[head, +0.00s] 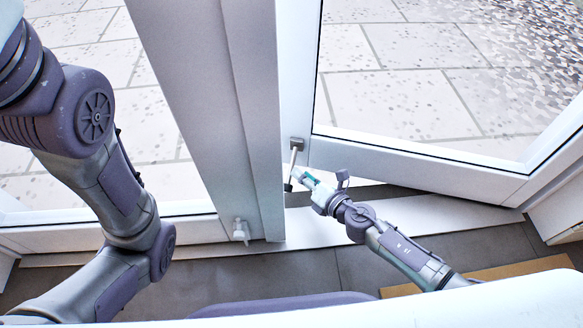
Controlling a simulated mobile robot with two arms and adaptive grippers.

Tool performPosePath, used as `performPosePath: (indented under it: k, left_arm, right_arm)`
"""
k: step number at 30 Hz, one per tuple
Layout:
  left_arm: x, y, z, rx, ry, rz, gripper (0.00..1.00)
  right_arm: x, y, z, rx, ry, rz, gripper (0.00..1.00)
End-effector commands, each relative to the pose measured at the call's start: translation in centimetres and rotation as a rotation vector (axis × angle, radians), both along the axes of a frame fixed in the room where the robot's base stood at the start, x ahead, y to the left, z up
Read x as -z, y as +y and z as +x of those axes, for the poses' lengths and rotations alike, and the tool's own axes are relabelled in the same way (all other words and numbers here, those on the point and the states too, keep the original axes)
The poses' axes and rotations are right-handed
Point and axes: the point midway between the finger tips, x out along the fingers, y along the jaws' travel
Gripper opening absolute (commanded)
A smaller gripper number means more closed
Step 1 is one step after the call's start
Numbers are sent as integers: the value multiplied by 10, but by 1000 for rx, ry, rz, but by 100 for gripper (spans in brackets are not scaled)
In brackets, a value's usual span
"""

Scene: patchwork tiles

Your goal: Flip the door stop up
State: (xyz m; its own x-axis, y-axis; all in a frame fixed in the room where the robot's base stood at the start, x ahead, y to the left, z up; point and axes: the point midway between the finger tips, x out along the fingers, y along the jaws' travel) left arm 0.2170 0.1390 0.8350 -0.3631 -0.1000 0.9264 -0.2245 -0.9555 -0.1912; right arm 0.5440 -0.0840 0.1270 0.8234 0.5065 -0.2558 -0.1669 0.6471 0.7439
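The door stop (294,158) is at the lower hinge-less corner of the white glazed door on the right.
The glazed door (420,165) stands at an angle on the right. A wide grey door post (215,120) rises left of the stop. A small white fitting (241,230) is at its foot. A tan mat (500,271) lies on the dark tiled floor (290,265).

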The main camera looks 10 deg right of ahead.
Motion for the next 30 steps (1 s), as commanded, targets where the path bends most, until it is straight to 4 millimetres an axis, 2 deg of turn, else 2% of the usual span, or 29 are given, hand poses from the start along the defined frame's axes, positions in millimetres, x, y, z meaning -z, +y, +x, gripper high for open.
performPosePath:
  k: [3, 9, 21, 23, 28, 29, 30]
  left_arm:
    - [11, 0, 0, -2, -1, 2, 0]
    - [19, 0, -1, -2, -1, 2, 0]
    - [20, 0, 0, 0, -1, 1, 0]
    - [20, 0, 0, 1, -1, 0, 0]
    - [20, 0, 0, 3, 0, -2, 0]
    - [20, 0, 0, 3, 0, -2, 0]
    - [20, 0, 0, 3, 1, -2, 0]
  right_arm:
    - [8, 13, 21, -2, -3, 0, 39]
    - [15, 26, 42, -1, -1, 1, 39]
    - [15, 31, 49, -1, 1, 0, 39]
    - [15, 31, 49, -1, 0, 0, 33]
    - [15, 31, 49, -1, 0, 0, 4]
    - [15, 31, 49, -1, 0, 0, 0]
    - [15, 30, 49, -1, 0, 0, 0]
